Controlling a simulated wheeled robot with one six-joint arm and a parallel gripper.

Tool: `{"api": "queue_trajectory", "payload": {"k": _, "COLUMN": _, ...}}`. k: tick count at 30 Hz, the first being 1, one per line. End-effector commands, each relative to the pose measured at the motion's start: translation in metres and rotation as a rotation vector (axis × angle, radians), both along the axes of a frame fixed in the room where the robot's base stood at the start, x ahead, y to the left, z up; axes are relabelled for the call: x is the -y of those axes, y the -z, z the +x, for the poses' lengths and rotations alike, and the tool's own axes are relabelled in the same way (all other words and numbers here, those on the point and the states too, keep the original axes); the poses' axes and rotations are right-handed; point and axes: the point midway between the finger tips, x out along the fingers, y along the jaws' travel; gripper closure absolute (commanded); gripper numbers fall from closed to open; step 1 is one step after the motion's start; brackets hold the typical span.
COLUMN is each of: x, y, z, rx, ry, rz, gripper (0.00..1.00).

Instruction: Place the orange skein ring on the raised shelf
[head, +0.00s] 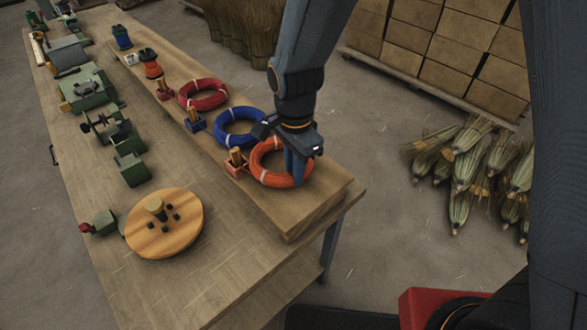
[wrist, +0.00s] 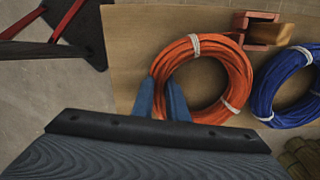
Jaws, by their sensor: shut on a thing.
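The orange skein ring (head: 279,183) lies flat at the near right end of the raised shelf (head: 312,207), a long wooden board along the back of the bench. It has white ties. My gripper (head: 295,178) points down at its right side. In the wrist view my gripper (wrist: 160,98) is shut on the band of the orange ring (wrist: 240,72), one finger outside and one inside the ring. The shelf (wrist: 125,40) shows just under the ring. I cannot tell whether the ring touches it.
A blue ring (head: 222,138) lies close beside the orange one, with a red ring (head: 186,103) beyond. Small wooden-pegged blocks (head: 236,163) stand before them. A round wooden disc (head: 185,235) and green machines (head: 88,90) occupy the bench. The shelf's right end is bare.

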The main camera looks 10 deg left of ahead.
Motion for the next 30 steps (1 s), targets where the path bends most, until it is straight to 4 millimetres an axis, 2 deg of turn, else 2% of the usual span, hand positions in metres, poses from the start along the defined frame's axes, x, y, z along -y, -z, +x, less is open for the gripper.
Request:
{"api": "queue_trajectory", "payload": {"k": 11, "x": 0.000, "y": 0.004, "z": 0.000, "rx": 0.000, "ry": 0.000, "rz": 0.000, "gripper": 1.00}}
{"api": "queue_trajectory", "payload": {"k": 12, "x": 0.000, "y": 0.003, "z": 0.000, "rx": 0.000, "ry": 0.000, "rz": 0.000, "gripper": 0.80}}
{"api": "queue_trajectory", "payload": {"k": 14, "x": 0.000, "y": 0.003, "z": 0.000, "rx": 0.000, "ry": 0.000, "rz": 0.000, "gripper": 0.70}}
{"api": "queue_trajectory", "payload": {"k": 15, "x": 0.000, "y": 0.003, "z": 0.000, "rx": 0.000, "ry": 0.000, "rz": 0.000, "gripper": 0.68}}
{"api": "queue_trajectory", "payload": {"k": 24, "x": 0.000, "y": 0.001, "z": 0.000, "rx": 0.001, "ry": -0.001, "rz": 0.001, "gripper": 0.68}}
{"api": "queue_trajectory", "payload": {"k": 30, "x": -0.001, "y": -0.015, "z": 0.001, "rx": 0.004, "ry": -0.001, "rz": 0.003, "gripper": 0.68}}
